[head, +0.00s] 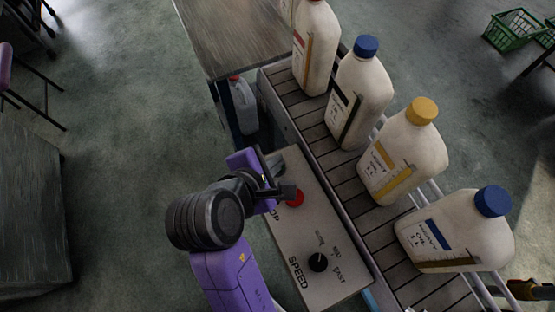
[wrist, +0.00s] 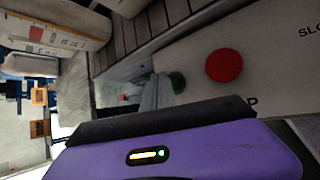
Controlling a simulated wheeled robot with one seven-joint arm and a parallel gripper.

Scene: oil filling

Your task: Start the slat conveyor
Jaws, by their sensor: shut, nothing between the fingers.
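The slat conveyor (head: 347,187) runs diagonally through the head view and carries a row of white bottles. Its pale control panel (head: 334,290) lies along its left side. On the panel are a red button (head: 296,198), with "OP" lettering showing beside it, and a black speed dial (head: 318,262). The wrist view shows the red button (wrist: 224,65) and a green button (wrist: 177,82) beside it. The green button is hidden in the head view. My gripper (head: 284,191) is shut and empty over the panel, close to the red button. I cannot tell whether it touches anything.
The bottles have blue (head: 366,46) and yellow (head: 423,110) caps. A grey jug (head: 243,105) stands low beside the conveyor, near a metal table (head: 225,30). A green basket (head: 512,32) is at the upper right. Open floor lies at left.

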